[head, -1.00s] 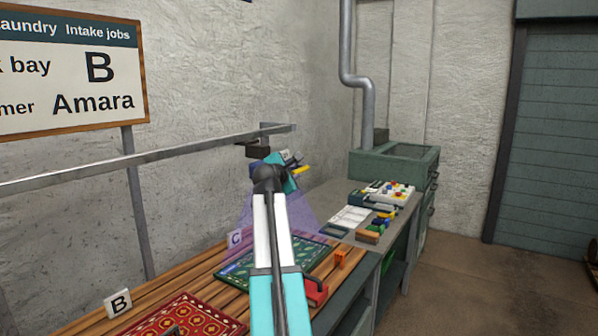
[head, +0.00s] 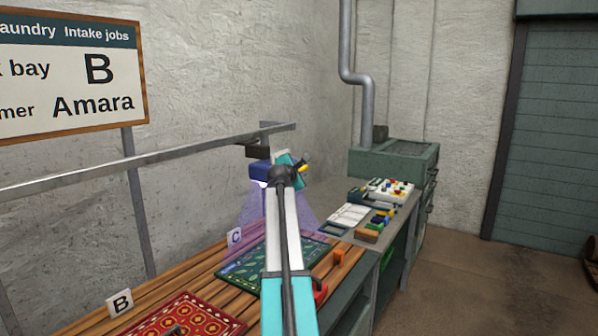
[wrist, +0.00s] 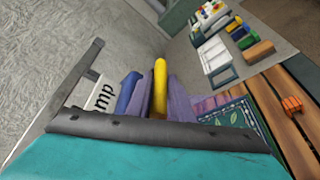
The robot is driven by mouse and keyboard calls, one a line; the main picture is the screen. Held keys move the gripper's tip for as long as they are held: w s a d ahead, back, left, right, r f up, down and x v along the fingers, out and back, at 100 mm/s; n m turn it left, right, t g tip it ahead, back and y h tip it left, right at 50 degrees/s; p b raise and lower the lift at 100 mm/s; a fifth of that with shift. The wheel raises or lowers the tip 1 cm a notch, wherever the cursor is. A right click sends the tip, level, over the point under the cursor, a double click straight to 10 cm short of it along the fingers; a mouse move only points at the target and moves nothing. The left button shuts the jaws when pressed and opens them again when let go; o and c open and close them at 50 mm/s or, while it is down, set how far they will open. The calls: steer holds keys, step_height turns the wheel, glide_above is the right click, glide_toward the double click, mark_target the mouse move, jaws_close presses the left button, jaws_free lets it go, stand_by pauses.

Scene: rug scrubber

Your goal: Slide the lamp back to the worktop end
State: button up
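The lamp (head: 260,172) is a dark blue box hanging under a wall rail, casting a violet cone of light onto the worktop. It is near the rail's far end. A yellow handle (head: 303,167) shows on its right side, partly behind my gripper (head: 290,163). In the wrist view the yellow handle (wrist: 160,85) lies between the two violet-lit fingers of my gripper (wrist: 160,97). The fingers sit close along both sides of it and appear shut on it. A blue arrow and a label ending in "mp" show to its left in the wrist view.
The metal rail (head: 130,160) runs along the wall. Below on the slatted worktop lie a green rug (head: 240,272) and a red rug (head: 180,318), with cards B (head: 119,302) and C (head: 235,237). Several small items and a control panel (head: 390,188) are beyond.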

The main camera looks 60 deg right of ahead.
steer(key=shift+c, duration=0.3)
jaws_close()
steer(key=shift+w, duration=0.1)
